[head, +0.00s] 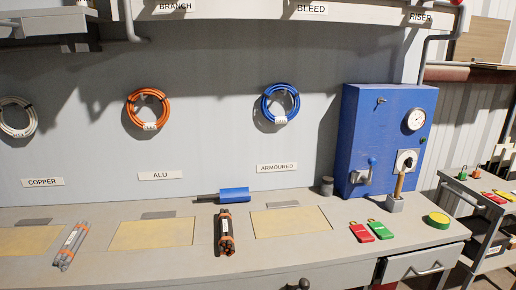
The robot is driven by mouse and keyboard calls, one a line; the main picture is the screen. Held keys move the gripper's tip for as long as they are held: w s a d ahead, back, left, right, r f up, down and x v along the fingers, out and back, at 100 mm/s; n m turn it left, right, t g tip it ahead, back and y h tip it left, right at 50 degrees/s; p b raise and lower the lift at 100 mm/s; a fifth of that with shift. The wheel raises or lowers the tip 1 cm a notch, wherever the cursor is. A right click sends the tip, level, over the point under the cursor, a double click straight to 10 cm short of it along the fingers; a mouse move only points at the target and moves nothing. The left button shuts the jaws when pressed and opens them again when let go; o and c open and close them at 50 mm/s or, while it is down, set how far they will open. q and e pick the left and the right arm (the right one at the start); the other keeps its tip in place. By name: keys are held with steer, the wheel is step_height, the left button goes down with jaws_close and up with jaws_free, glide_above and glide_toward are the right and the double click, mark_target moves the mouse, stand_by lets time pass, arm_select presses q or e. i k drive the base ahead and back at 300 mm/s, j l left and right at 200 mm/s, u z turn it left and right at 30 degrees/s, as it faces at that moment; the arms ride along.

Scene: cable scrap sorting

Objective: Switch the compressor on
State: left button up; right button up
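A blue cabinet (360,130) stands at the right end of the bench, against the wall. It carries a round white gauge (414,120) at upper right. Below the gauge is a pale plate with a round dark control (407,161); its setting is too small to read. A grey fitting with a blue-knobbed lever (371,163) sits at lower left on the front, with the knob up. A small metal knob (381,100) is near the top. No label naming a compressor is legible. Neither of my grippers can be made out in the head view.
A wooden-handled tool on a grey block (395,204) stands before the cabinet. Red (361,232) and green (380,230) tags and a yellow-green disc (438,220) lie nearby. Cable bundles (226,232) and a blue cylinder (235,195) lie further left. A cart (489,215) stands right.

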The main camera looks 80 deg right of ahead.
mark_target(408, 162)
steer(key=z, duration=3.75)
steer(key=i+j+z, duration=0.15)
steer(key=i, duration=0.25)
steer(key=i+j+z, duration=0.15)
steer(key=i+j, duration=0.25)
steer(key=i+l, duration=0.2)
steer(key=l, duration=0.2)
steer(key=i+l, duration=0.2)
steer(key=l, duration=0.2)
steer(key=i+l+z, duration=0.1)
steer(key=l, duration=0.3)
steer(key=i, duration=0.05)
